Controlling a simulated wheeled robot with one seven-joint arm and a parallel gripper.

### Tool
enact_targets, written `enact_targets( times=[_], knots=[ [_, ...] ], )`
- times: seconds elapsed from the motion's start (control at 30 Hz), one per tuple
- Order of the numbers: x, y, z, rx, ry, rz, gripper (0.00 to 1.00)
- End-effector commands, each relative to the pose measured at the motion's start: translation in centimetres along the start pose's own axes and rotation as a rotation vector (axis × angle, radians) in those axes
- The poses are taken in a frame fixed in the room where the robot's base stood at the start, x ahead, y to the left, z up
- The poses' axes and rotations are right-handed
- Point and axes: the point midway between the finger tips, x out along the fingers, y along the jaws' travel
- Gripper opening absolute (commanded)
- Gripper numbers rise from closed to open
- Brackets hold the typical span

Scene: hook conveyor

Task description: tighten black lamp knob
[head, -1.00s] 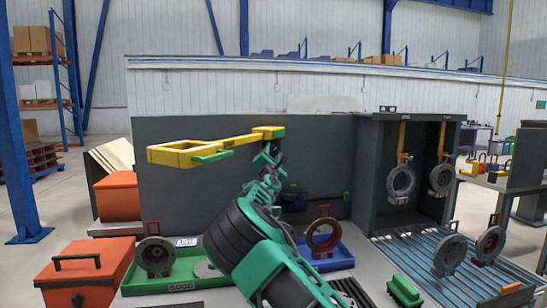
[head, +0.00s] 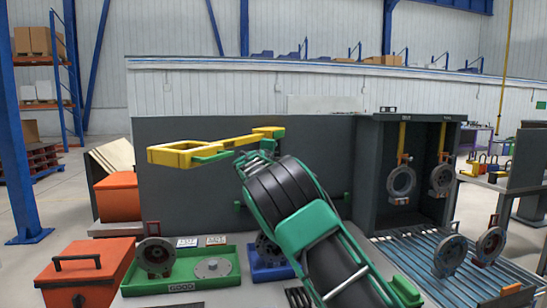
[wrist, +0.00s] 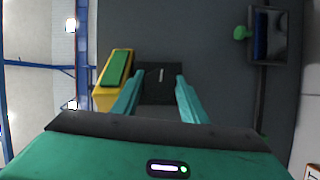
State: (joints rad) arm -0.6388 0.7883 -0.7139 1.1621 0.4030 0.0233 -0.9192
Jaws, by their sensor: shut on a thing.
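The yellow lamp (head: 190,152) with green parts reaches out in front of the dark wall panel in the head view. Its yellow and green end (wrist: 114,78) is left of my fingers in the wrist view. My gripper (head: 262,147) is up at the lamp's right end in the head view, where its fingertips are hard to make out. In the wrist view my two teal fingers (wrist: 158,97) are shut on a dark block, the black lamp knob (wrist: 158,88), with a small pale line on it. My fingers hide the knob's sides.
A green tray (head: 222,288) holds a ring part and a disc. A blue tray (head: 262,276) is partly behind my arm. A grey cabinet (head: 366,170) with hanging rings and a slatted conveyor (head: 410,250) stand to the right. Orange boxes (head: 80,272) stand left.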

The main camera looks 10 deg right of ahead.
Motion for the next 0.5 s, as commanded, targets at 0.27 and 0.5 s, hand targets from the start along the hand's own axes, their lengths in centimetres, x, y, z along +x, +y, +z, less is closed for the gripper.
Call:
enact_targets(
  times=[0.27, 0.5],
  knots=[
    [0.25, -0.24, 0.74, 0.242, -0.013, -0.106, 0.17],
    [0.25, -0.27, 0.75, 0.452, -0.014, -0.193, 0.17]
  ],
)
